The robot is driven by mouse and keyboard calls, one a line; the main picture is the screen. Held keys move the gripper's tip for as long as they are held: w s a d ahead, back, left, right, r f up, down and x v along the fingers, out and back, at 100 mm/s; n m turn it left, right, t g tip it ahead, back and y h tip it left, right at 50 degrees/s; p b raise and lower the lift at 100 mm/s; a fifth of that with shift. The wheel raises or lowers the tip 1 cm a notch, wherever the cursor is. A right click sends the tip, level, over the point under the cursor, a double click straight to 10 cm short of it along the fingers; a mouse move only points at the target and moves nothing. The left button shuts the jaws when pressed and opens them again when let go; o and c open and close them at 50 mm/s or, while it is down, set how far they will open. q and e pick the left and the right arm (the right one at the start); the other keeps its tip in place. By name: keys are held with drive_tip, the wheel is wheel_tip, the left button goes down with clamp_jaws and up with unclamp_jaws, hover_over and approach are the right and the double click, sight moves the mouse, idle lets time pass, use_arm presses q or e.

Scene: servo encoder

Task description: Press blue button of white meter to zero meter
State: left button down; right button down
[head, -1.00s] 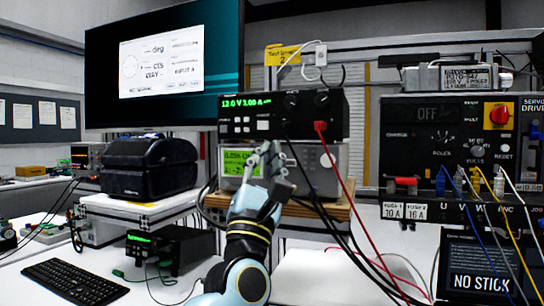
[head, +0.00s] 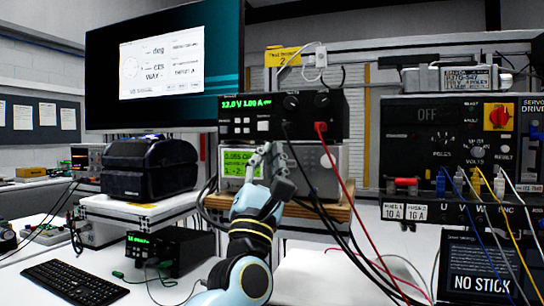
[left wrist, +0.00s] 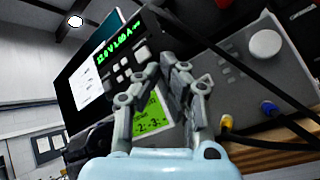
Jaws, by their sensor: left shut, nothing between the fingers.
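The white meter (head: 326,157) has a lit green display (head: 237,163) and stands under a black power supply. It also shows tilted in the left wrist view, with its green display (left wrist: 152,112) partly behind my fingers. My left gripper (head: 267,151) is in front of the meter's face, just right of the display. Its fingers are shut with nothing between them; the tips (left wrist: 168,64) show in the left wrist view. I cannot make out the blue button; the fingers hide part of the panel. Whether the tips touch the panel I cannot tell. My right gripper is not in view.
The black power supply (head: 267,115) sits on the meter, with black and red leads hanging down at the right. Both rest on a wooden shelf (head: 325,208). A servo drive panel (head: 437,130) with several cables stands at the right. A black printer (head: 150,168) is left.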

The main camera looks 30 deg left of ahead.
use_arm(q)
drive_tip(key=shift+w, duration=0.1)
idle(0.5)
drive_tip(key=shift+w+a, duration=0.1)
drive_tip(key=shift+w, duration=0.25)
drive_tip(key=shift+b, duration=0.3)
drive_tip(key=shift+s, duration=0.5)
drive_tip(key=s+d+b, duration=0.1)
drive_tip(key=s, duration=0.4)
drive_tip(key=shift+s+d, duration=0.3)
drive_tip(key=shift+s, duration=0.1)
